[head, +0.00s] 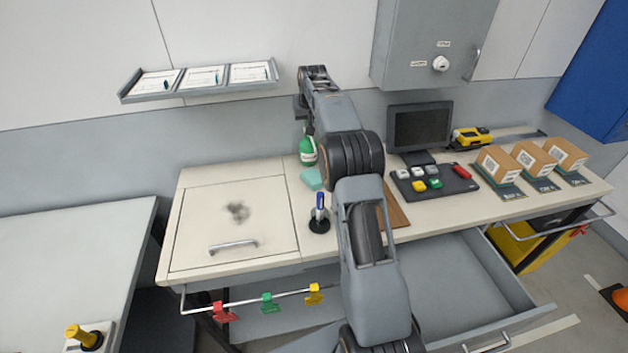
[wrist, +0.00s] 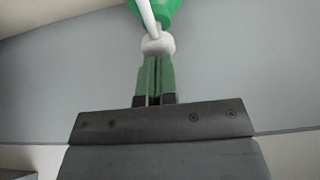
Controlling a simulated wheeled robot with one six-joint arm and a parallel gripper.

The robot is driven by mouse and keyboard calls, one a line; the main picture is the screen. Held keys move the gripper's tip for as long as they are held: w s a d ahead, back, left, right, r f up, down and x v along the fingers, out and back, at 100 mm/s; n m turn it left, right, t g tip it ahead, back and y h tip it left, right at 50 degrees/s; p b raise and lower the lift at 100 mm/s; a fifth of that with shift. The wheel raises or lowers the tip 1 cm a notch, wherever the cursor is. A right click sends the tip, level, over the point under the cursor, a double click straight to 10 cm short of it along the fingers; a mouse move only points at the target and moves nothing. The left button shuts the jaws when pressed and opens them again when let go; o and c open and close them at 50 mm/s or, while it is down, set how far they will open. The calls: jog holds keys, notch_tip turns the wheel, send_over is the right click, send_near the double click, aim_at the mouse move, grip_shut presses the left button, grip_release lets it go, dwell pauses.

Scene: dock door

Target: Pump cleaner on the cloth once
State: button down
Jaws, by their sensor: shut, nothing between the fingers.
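The cleaner is a green bottle (head: 308,152) with a white pump top, standing upright at the back of the bench. In the wrist view its green body (wrist: 168,8), white spout and round white pump head (wrist: 157,44) show at the top. A teal cloth (head: 311,179) lies on the bench just in front of the bottle. My gripper (head: 304,121) is above the bottle, partly hidden by my arm. In the wrist view my gripper (wrist: 154,60) is shut and empty, its fingertips at the pump head; I cannot tell whether they touch it.
A blue-handled stamp (head: 320,213) stands in front of the cloth. A brown board (head: 395,211) is partly behind my arm. A monitor (head: 419,128), button panel (head: 433,183) and several boxes (head: 537,157) are right. A smudged panel (head: 200,225) is left. A drawer (head: 465,285) stands open.

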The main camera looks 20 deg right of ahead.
jog(key=shift+f, duration=0.45)
jog(key=shift+r, duration=0.1)
jog(key=shift+r+p, duration=1.4)
jog(key=shift+r, duration=0.1)
notch_tip(320, 180, up, 4)
jog(key=p, duration=0.4)
jog(key=shift+r, duration=0.95)
jog(key=shift+w, duration=0.1)
